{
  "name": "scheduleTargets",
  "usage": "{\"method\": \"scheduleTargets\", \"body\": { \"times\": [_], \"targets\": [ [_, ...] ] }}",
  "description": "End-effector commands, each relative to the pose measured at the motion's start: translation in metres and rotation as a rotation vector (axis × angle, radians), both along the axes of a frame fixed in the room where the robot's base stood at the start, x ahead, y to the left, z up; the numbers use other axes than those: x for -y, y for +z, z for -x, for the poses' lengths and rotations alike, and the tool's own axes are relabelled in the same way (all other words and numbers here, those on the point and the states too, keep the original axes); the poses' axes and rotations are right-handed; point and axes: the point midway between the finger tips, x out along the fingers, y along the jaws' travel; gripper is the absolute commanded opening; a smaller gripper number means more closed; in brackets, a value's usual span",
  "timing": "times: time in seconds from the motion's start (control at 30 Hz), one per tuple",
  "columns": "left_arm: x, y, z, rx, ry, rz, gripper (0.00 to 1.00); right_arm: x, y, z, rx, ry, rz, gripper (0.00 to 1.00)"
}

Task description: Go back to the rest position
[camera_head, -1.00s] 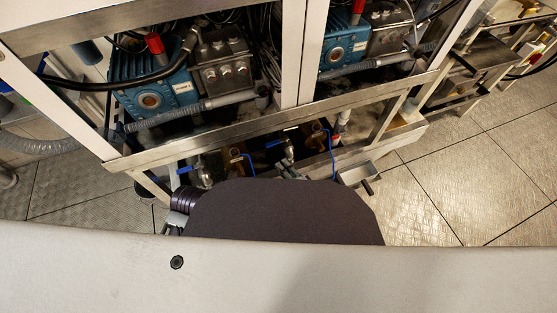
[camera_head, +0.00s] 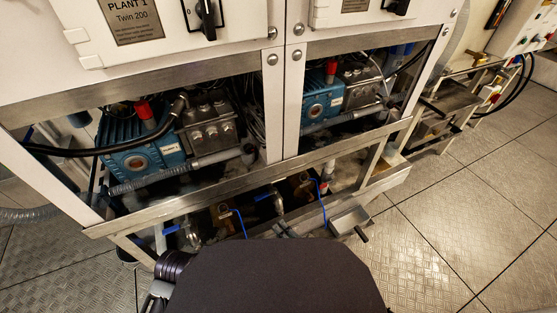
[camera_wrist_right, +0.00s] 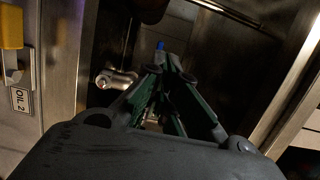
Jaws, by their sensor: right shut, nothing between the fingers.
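My right gripper (camera_wrist_right: 168,72) shows in the right wrist view, its green-sided fingers drawn together with nothing between them. It points into a dark space between metal frame members. A metal fitting (camera_wrist_right: 116,78) is left of the fingers, and a small blue part (camera_wrist_right: 160,46) shows just beyond the tips. I cannot make out the right gripper's fingers in the head view. My left gripper is not in view.
The watermaker's metal frame (camera_head: 230,190) spans the head view, with two blue pumps (camera_head: 142,158) (camera_head: 322,100) behind it. Blue-handled valves (camera_head: 226,222) sit low in front. Tiled floor (camera_head: 450,220) is clear at right. An "OIL 2" label (camera_wrist_right: 21,100) is at left in the wrist view.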

Motion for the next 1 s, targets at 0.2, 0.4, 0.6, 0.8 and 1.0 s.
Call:
{"method": "scheduleTargets", "body": {
  "times": [0.2,0.4,0.6,0.8,1.0],
  "targets": [
    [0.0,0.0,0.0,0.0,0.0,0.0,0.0,0.0,0.0,0.0,0.007,0.0,0.009,0.0],
    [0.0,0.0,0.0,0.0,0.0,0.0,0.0,0.0,-0.002,0.0,0.054,0.001,0.084,0.0],
    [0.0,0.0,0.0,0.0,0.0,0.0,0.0,0.0,-0.026,0.002,0.079,0.022,0.298,0.0],
    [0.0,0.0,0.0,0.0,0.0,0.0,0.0,0.003,-0.064,0.009,0.071,0.088,0.573,0.0],
    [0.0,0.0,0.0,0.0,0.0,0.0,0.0,0.003,-0.086,0.017,0.074,0.183,0.806,0.0]
  ]
}}
